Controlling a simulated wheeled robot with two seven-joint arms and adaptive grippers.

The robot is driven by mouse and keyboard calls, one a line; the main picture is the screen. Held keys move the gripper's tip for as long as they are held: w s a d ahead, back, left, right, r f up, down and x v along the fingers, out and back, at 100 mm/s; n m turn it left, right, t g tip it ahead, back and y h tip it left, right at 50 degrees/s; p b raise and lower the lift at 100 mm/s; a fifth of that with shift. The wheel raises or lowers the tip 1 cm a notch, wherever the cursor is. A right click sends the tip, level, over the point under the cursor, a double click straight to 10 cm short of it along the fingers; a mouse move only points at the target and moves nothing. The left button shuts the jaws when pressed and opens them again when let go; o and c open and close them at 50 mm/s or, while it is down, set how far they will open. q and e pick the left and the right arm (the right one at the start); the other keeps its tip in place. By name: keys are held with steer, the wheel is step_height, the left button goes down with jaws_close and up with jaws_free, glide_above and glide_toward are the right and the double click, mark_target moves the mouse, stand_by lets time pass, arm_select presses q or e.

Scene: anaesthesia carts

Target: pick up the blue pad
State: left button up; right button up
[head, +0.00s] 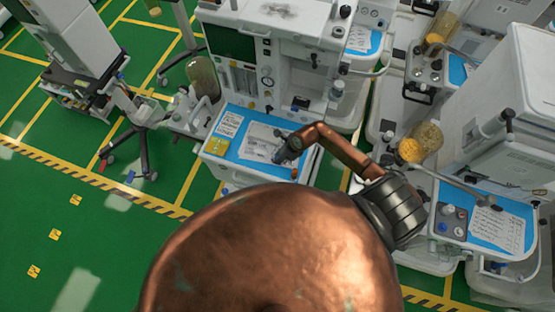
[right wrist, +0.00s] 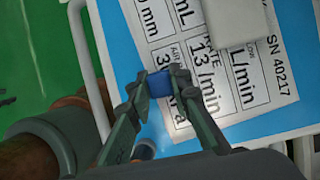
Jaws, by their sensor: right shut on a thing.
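The blue pad (right wrist: 158,84) is a small dark-blue block in the right wrist view. My right gripper (right wrist: 157,82) is shut on it, with one fingertip on each side. Behind the pad lies a white printed sheet on a light-blue cart top (right wrist: 130,60). I cannot tell whether the pad touches the sheet. In the head view my right gripper (head: 281,155) is over the same blue cart top (head: 235,150), and the pad cannot be made out there. My left gripper is not in view.
The anaesthesia machine (head: 275,50) rises right behind the cart top. A white block (right wrist: 232,20) lies on the sheet. A second cart with a blue top (head: 515,240) stands at the right. Open green floor (head: 70,230) lies at the left.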

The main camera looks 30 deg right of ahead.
jaws_close()
steer(key=shift+d+r, duration=0.1)
steer(key=shift+r, duration=0.35)
step_height(320, 180, up, 2)
steer(key=shift+r+b, duration=0.15)
steer(key=shift+b, duration=0.85)
steer(key=s+a+r+b, duration=0.3)
steer(key=s+a+r, duration=0.2)
steer(key=s+r, duration=0.5)
steer(key=s, duration=0.3)
steer(key=shift+s+b, duration=0.15)
steer(key=shift+b, duration=0.2)
